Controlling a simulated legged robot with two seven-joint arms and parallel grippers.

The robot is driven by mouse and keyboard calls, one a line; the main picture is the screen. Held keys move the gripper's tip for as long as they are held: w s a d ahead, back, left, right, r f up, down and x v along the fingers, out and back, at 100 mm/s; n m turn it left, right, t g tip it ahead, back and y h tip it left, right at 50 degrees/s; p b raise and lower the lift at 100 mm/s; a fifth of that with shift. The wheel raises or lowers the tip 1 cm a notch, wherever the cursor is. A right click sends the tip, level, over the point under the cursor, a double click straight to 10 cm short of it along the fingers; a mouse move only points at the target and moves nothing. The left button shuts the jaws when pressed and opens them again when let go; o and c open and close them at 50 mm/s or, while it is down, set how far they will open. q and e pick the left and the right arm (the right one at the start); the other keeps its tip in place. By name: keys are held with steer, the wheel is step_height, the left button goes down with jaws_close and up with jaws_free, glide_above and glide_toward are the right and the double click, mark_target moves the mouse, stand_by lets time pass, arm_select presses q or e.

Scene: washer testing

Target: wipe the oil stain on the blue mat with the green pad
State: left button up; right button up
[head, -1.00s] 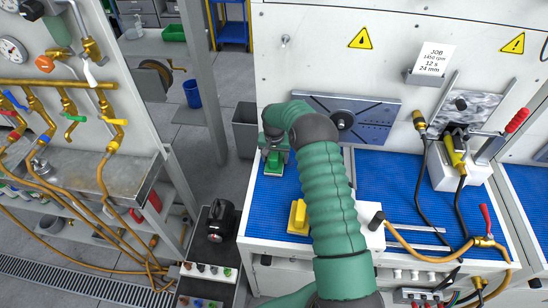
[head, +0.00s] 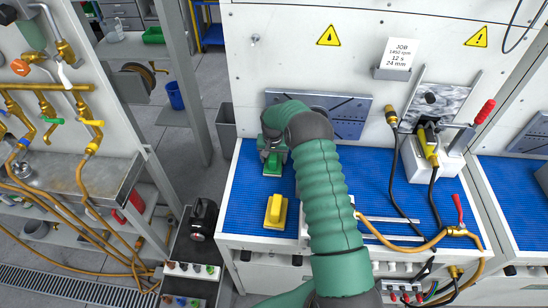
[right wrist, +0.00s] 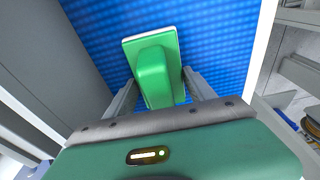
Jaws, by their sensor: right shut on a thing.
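The green pad (head: 272,163) is on the left back part of the blue mat (head: 253,190). My right gripper (head: 272,150) is around the pad's handle from above. In the right wrist view the green pad (right wrist: 153,65) shows a raised green handle and a pale edge along its base, with the gripper's two fingers on either side of the handle. The pad looks flat against the mat, though exact contact is hard to tell. No oil stain can be made out; the pad and my arm cover part of the mat. My left gripper is not in view.
A yellow pad (head: 275,212) stands in front of the green pad on the mat. A grey slotted plate (head: 348,117) is behind my arm. The mat's left strip is clear.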

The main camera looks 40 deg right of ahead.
step_height(320, 180, up, 3)
steer(key=shift+f+p, duration=0.1)
steer(key=shift+p, duration=0.45)
step_height(320, 180, up, 2)
steer(key=shift+w+r+p, duration=0.1)
steer(key=shift+p, duration=0.6)
steer(key=shift+d+r+p, duration=0.1)
steer(key=shift+r+p, duration=0.85)
steer(key=shift+r, duration=0.6)
